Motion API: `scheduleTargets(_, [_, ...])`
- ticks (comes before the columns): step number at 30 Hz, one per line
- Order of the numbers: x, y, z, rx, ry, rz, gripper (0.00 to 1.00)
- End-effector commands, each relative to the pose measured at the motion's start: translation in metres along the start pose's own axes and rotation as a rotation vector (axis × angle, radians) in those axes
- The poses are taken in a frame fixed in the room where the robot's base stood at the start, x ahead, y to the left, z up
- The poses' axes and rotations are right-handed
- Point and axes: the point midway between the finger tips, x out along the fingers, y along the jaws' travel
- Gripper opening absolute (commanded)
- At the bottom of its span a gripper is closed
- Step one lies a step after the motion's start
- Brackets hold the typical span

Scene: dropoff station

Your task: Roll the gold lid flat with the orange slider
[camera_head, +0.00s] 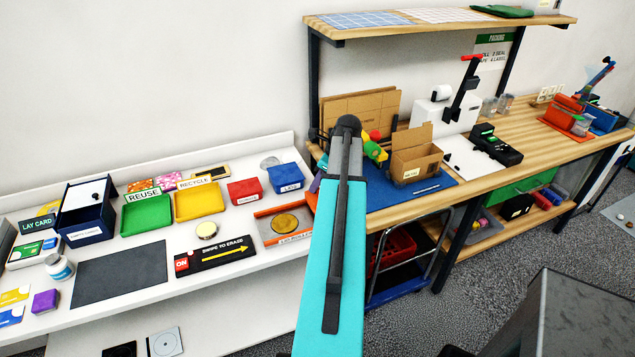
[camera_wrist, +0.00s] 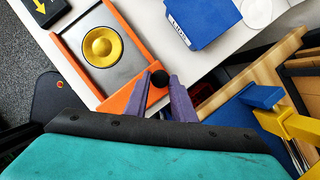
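The gold lid (camera_head: 284,223) is a round disc on the grey bed of the orange-edged lid roller on the white bench. In the wrist view the gold lid (camera_wrist: 102,46) shows a raised ring and centre, with bare grey bed around it. The orange slider (camera_wrist: 117,103) is a bar across the near end of the bed, with a round black knob (camera_wrist: 160,78) at its right. My gripper (camera_wrist: 160,76) has its purple fingers on either side of the knob, seemingly shut on it. The lid lies apart from the slider. In the head view my arm hides most of the gripper.
A blue bin (camera_head: 286,178) stands just behind the roller, beside a red bin (camera_head: 244,191). The black swipe pad (camera_head: 215,255) lies to its left. The wooden packing bench (camera_head: 400,207) with a cardboard box (camera_head: 416,160) is on the right.

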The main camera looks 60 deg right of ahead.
Motion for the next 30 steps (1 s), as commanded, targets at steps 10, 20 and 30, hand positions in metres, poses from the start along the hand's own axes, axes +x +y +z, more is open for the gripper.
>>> scheduleTargets(10, [-0.005, -0.01, -0.007, 0.002, 0.0, 0.0, 0.0])
scheduleTargets(20, [-0.005, -0.013, -0.011, 0.0, 0.003, -0.005, 0.26])
scheduleTargets(30, [-0.004, -0.011, -0.01, -0.001, 0.001, -0.001, 0.42])
